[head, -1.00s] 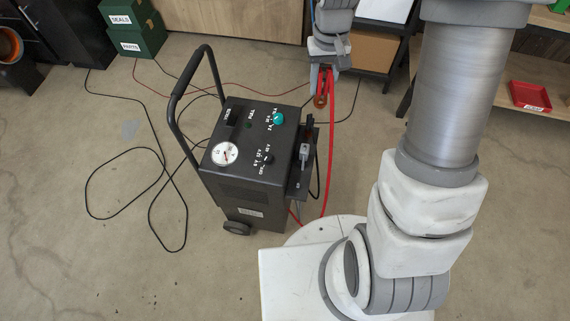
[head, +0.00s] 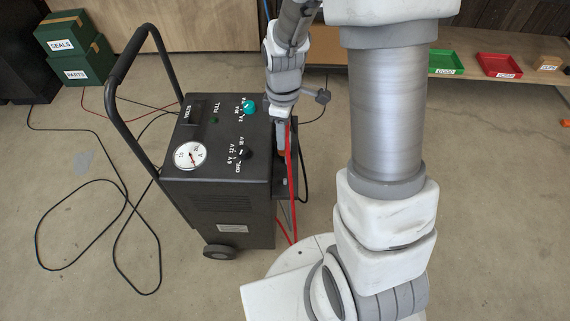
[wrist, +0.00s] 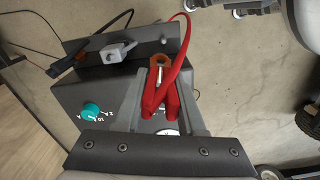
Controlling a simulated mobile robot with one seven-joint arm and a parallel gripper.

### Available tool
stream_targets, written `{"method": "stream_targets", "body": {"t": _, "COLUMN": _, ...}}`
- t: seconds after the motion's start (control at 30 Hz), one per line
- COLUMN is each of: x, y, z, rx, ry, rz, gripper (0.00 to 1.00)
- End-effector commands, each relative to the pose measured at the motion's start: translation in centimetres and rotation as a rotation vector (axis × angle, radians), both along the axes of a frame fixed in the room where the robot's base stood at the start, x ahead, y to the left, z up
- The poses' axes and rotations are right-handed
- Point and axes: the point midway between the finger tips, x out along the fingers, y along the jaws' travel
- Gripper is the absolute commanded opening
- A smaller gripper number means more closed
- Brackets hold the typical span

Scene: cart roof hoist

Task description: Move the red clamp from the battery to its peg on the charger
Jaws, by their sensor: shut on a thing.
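My gripper (head: 282,135) is shut on the red clamp (head: 290,142), beside the right side of the black charger (head: 222,185). In the wrist view the clamp's red handles (wrist: 162,103) lie between my fingers, its copper-coloured jaws pointing away from the gripper over the charger's side plate (wrist: 145,44). A red cable runs from the clamp. A grey block (wrist: 118,53) on that plate lies left of the jaws, with a dark clamp (wrist: 65,67) further left. I cannot tell whether the red clamp touches a peg. The battery is not identifiable in view.
The charger's tall black handle (head: 155,80) rises at its left. Black cables (head: 125,225) loop on the floor at left. Green boxes (head: 75,50) stand at the back left; a shelf at the back right holds a green tray (head: 446,63) and a red tray (head: 499,65).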

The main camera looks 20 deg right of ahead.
Motion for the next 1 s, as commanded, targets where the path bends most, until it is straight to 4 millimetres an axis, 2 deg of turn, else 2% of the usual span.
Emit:
{"method": "stream_targets", "body": {"t": 0.03, "x": -0.2, "y": 0.0, "z": -2.3, "rx": 0.000, "ry": -0.001, "rz": 0.048, "gripper": 0.00}}
{"method": "stream_targets", "body": {"t": 0.23, "x": -0.9, "y": 0.0, "z": -5.0, "rx": 0.000, "ry": -0.001, "rz": 0.191, "gripper": 0.00}}
{"method": "stream_targets", "body": {"t": 0.4, "x": -1.0, "y": -0.1, "z": -5.5, "rx": -0.001, "ry": -0.003, "rz": 0.237, "gripper": 0.00}}
{"method": "stream_targets", "body": {"t": 0.87, "x": -1.1, "y": -0.1, "z": -5.4, "rx": -0.001, "ry": -0.002, "rz": 0.240, "gripper": 0.00}}
{"method": "stream_targets", "body": {"t": 1.0, "x": -1.1, "y": -0.1, "z": -6.3, "rx": -0.001, "ry": -0.001, "rz": 0.240, "gripper": 0.00}}
